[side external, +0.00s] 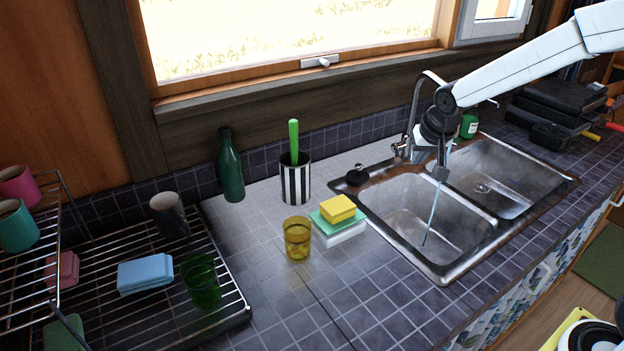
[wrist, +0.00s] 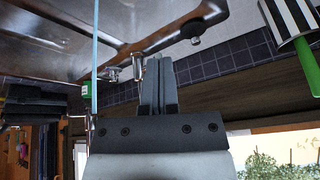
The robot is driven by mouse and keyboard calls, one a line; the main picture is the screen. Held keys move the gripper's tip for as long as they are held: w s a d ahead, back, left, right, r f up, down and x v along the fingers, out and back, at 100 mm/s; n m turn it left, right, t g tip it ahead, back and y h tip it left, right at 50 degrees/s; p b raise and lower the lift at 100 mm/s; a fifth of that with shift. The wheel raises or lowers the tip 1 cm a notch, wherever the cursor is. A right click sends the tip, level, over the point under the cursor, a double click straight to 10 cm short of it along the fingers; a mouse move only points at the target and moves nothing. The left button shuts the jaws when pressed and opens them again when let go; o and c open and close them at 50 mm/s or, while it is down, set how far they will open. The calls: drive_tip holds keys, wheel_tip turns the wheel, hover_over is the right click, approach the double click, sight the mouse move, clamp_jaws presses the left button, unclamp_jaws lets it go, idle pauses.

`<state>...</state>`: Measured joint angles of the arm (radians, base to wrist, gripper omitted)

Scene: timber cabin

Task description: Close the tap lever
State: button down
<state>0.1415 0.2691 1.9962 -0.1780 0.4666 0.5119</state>
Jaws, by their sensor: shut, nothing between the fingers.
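The chrome tap (side external: 414,112) stands behind the double sink, with a tall curved spout partly hidden behind my arm. A thin light-blue stream of water (side external: 431,215) falls into the left basin; it also shows in the wrist view (wrist: 95,50). Small chrome fittings at the tap's base (side external: 401,150) show left of my gripper, and in the wrist view (wrist: 138,67) beside the fingers. I cannot tell clearly which part is the lever. My gripper (side external: 440,175) is shut and empty, pointing down in front of the tap; its fingers (wrist: 157,62) are together. Contact with the tap cannot be told.
The steel sink (side external: 375,220) lies below my gripper. A black stopper (side external: 356,176), sponges (side external: 338,208), a striped cup (side external: 295,182), a yellow glass (side external: 298,240) and a green bottle (side external: 231,170) stand to the left. A green container (side external: 468,127) is right of the tap.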

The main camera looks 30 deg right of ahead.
drive_tip(key=w+d+r+m+t+h, duration=0.1)
drive_tip(key=w+d+r+m, duration=0.3)
drive_tip(key=w+d, duration=0.4)
drive_tip(key=shift+w+r+h, duration=0.3)
drive_tip(key=shift+w+r, duration=0.05)
drive_tip(key=shift+w, duration=0.2)
drive_tip(key=shift+d, duration=0.1)
hover_over(398, 153)
drive_tip(key=s, duration=0.2)
wheel_tip(398, 153, down, 9)
drive_tip(key=shift+a+f, duration=0.3)
drive_tip(key=shift+f, duration=0.55)
drive_tip(key=shift+a+f, duration=0.25)
drive_tip(key=shift+f, duration=0.55)
drive_tip(key=shift+s+a+f, duration=0.15)
drive_tip(key=shift+f, duration=0.3)
drive_tip(key=shift+s+a+f, duration=0.15)
drive_tip(key=shift+f, duration=0.3)
